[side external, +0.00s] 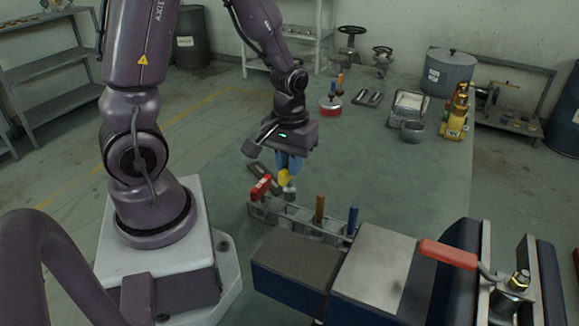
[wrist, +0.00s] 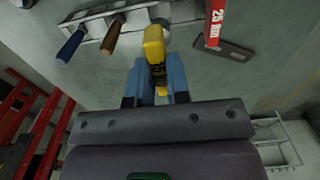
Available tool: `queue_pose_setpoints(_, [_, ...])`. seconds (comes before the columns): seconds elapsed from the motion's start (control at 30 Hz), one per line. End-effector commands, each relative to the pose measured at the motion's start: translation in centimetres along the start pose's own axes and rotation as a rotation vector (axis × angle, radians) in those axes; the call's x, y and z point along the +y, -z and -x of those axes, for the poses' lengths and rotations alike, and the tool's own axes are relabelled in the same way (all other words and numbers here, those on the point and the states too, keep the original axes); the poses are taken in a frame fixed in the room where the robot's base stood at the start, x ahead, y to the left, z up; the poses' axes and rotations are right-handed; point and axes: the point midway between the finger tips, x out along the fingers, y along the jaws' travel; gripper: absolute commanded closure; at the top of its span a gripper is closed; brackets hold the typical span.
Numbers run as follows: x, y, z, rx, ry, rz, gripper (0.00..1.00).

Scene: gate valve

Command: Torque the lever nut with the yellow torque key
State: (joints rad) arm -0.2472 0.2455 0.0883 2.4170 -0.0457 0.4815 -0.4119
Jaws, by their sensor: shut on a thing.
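My gripper (side external: 290,166) is shut on the yellow torque key (side external: 284,178), over the left end of the tool rack (side external: 300,221). In the wrist view, the blue fingers (wrist: 157,82) close on the yellow key (wrist: 154,45) from both sides. A round grey part shows beside the key at the rack; I cannot tell whether the key is still seated there. The valve's lever has a red handle (side external: 448,254) at the lower right.
A red tool marked 25 Nm (wrist: 214,25) lies close beside the key. Brown-handled (side external: 319,209) and blue-handled (side external: 353,220) tools stand in the rack. Dark blocks (side external: 300,265) lie between rack and valve. The green table (side external: 400,180) is mostly clear behind the rack.

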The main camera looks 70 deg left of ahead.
Motion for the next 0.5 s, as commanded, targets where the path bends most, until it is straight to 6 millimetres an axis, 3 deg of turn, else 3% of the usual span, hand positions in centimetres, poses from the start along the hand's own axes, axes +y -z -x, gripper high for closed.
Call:
queue_pose_setpoints(0.17, [0.1, 0.2, 5.5, 0.016, -0.009, -0.002, 1.00])
queue_pose_setpoints(0.3, [0.1, 0.2, 12.4, 0.021, -0.012, -0.001, 1.00])
queue_pose_setpoints(0.5, [0.0, 0.1, 20.7, 0.014, -0.008, 0.000, 1.00])
